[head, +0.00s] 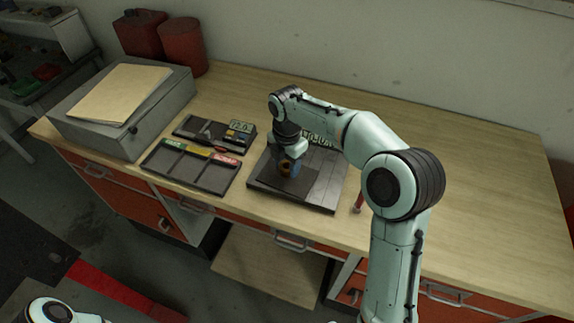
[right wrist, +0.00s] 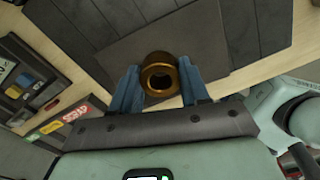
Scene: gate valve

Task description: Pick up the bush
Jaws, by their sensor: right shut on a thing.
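The bush is a short bronze ring with a dark bore. It shows in the right wrist view (right wrist: 160,75) between two blue fingers, and small in the head view (head: 285,169). My right gripper (head: 289,167) is shut on it, one finger on each side, over the dark grey board (head: 318,198). I cannot tell whether the bush touches the board or hangs just above it. My left gripper is out of view; only a piece of my left arm shows at the bottom left of the head view.
A sorting tray (head: 181,178) with coloured labels lies left of the board, beside a dark tray with a small display (head: 241,127). The bench's right side is clear.

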